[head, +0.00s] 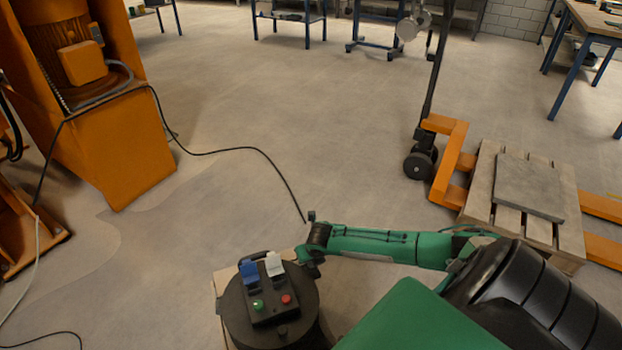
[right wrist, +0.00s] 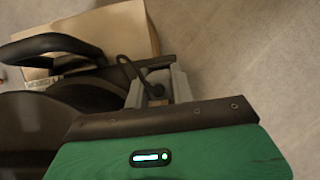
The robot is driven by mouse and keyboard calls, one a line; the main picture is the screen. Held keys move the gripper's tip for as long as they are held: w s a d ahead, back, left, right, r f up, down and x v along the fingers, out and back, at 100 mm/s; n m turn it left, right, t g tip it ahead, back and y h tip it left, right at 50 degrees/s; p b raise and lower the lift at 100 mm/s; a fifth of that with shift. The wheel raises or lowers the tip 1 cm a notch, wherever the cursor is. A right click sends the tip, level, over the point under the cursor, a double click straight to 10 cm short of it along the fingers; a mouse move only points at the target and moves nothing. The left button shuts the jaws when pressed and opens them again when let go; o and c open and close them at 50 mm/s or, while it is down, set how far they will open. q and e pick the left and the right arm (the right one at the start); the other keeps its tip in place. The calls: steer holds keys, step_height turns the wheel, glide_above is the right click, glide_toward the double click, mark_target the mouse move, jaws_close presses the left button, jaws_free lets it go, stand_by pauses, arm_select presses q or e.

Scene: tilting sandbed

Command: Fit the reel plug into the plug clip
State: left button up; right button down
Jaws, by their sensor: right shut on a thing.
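My right gripper (head: 306,266) reaches down beside the round dark reel (head: 240,320), at its upper right edge. In the right wrist view its two grey fingers (right wrist: 158,88) are shut on the reel plug (right wrist: 156,90), a small dark piece with a black cord looping up from it. The fingers hide much of the plug. The reel also shows in the right wrist view (right wrist: 30,125), with a black curved handle (right wrist: 45,45) over it. I cannot make out the plug clip in either view. My left gripper is not in view.
The reel's top panel has blue (head: 250,272) and white (head: 274,264) covers and green and red buttons. A black cable (head: 235,150) runs from the orange machine (head: 115,145) to behind my right wrist. A wooden pallet (head: 482,180) stands right.

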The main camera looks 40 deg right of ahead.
steer(key=shift+f, duration=0.7)
stand_by(0.3)
steer(key=shift+s+r, duration=0.1)
steer(key=shift+r+p, duration=2.4)
steer(key=shift+p, duration=0.15)
steer(key=shift+f, duration=0.2)
steer(key=shift+f+b, duration=0.9)
steer(key=shift+f, duration=0.35)
steer(key=shift+p, duration=0.9)
steer(key=shift+f+b, duration=0.5)
steer(key=shift+f, duration=0.45)
